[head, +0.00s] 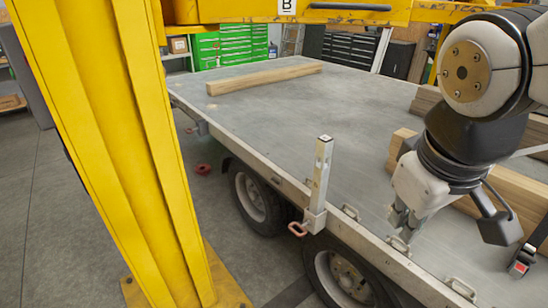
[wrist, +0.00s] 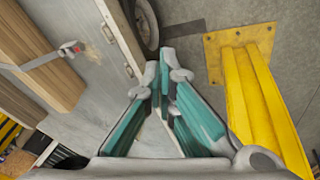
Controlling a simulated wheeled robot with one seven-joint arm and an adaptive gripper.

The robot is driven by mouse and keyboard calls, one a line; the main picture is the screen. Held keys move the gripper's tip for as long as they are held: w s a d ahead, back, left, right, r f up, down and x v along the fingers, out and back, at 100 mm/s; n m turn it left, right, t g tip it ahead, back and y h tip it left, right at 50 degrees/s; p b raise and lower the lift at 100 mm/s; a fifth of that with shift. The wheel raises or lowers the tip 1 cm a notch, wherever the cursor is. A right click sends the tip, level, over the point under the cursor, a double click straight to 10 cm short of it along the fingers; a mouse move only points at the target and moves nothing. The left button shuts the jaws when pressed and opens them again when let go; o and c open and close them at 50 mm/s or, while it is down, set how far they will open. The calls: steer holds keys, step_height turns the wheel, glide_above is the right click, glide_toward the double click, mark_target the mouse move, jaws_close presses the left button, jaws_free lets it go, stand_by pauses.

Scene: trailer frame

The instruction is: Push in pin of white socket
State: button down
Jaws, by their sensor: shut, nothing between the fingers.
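A pale post (head: 321,170) stands upright in a whitish socket (head: 315,221) on the trailer's near side edge. A copper-red pin handle (head: 297,229) sticks out to the left of this socket, away from the trailer bed. My gripper (head: 403,222) is over the trailer bed near the same edge, to the right of the socket and apart from it. In the wrist view my gripper (wrist: 163,82) has its fingers together with nothing seen between them. I cannot make out the socket or pin in the wrist view.
The grey trailer bed (head: 270,105) carries a loose beam (head: 265,78) and stacked timber (head: 520,195) at right. A strap buckle (head: 522,262) lies near the timber. A yellow column (head: 110,140) stands at left. Another socket (head: 202,128) sits farther along the edge.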

mark_target(301, 227)
steer(key=w+a+f+n+h+b, duration=0.1)
steer(key=w+a+f+n+b, duration=0.25)
steer(key=w+f+n, duration=0.5)
steer(key=w+a+f+n+h+b, duration=0.1)
steer(key=w+a+f+n+b, duration=0.35)
steer(key=w, duration=0.75)
steer(key=w+a+f+n+b, duration=0.2)
steer(key=w+a+f+n, duration=0.1)
steer(key=f, duration=0.5)
steer(key=w+a+f+n+b, duration=0.3)
steer(key=w+a+f, duration=0.2)
steer(key=f, duration=0.3)
steer(key=w+a+f+n+b, duration=0.2)
steer(key=w+a+f+n, duration=0.1)
steer(key=f, duration=0.5)
steer(key=shift+w+a+f+h+b, duration=0.3)
steer(key=shift+w+a+f, duration=0.05)
steer(key=shift+w+a, duration=0.1)
steer(key=shift+d, duration=0.1)
steer(key=w+d+f+b, duration=0.3)
steer(key=w+d+f, duration=0.2)
steer(key=f, duration=0.3)
steer(key=shift+d+f, duration=0.15)
steer(key=shift+d, duration=0.6)
